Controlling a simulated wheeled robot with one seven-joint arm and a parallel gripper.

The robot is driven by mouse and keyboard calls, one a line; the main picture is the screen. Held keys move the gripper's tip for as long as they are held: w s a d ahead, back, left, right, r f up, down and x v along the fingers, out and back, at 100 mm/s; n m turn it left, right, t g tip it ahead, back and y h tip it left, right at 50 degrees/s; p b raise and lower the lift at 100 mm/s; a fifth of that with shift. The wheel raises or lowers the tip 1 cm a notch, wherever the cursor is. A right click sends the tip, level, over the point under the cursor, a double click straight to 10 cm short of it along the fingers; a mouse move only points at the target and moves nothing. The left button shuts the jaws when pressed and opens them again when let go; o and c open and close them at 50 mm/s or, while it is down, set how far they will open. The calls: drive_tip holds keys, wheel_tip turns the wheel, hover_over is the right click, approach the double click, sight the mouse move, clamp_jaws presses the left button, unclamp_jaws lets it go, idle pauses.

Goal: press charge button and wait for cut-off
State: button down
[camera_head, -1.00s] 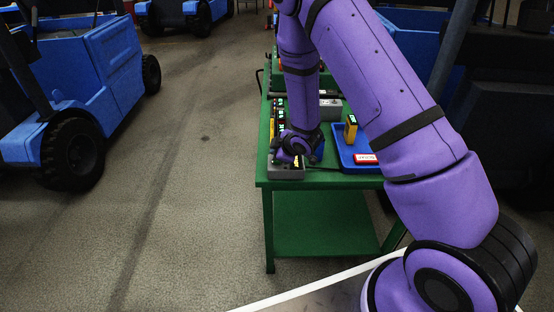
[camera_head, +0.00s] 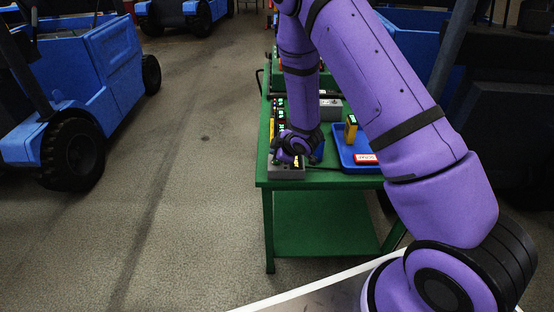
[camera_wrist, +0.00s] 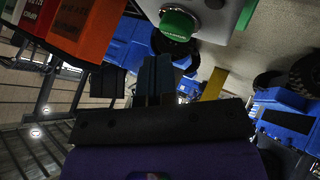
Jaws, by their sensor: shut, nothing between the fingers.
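A grey box (camera_head: 286,173) sits at the near left corner of the green table in the head view, with my gripper (camera_head: 287,157) right over it. The wrist view shows a round green button (camera_wrist: 178,24) with small lettering on a pale grey housing (camera_wrist: 215,18). My gripper's fingers (camera_wrist: 156,62) are shut and empty, just short of the button in that picture. Whether they touch it I cannot tell. My wrist hides part of the box top in the head view.
A blue tray (camera_head: 345,158) on the green table (camera_head: 320,180) holds a yellow device (camera_head: 351,128) and a red-and-white block (camera_head: 366,158). Lit units (camera_head: 280,105) line the table's left side. Orange and red blocks (camera_wrist: 85,28) show near the fingers. Blue vehicles (camera_head: 85,75) stand left; floor between is clear.

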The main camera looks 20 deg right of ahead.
drive_tip(key=shift+f, duration=0.1)
drive_tip(key=shift+f, duration=0.3)
drive_tip(key=shift+f, duration=0.55)
idle(0.9)
drive_tip(key=shift+r, duration=0.95)
drive_tip(key=shift+r, duration=0.1)
drive_tip(key=shift+r, duration=2.45)
drive_tip(key=shift+r, duration=0.1)
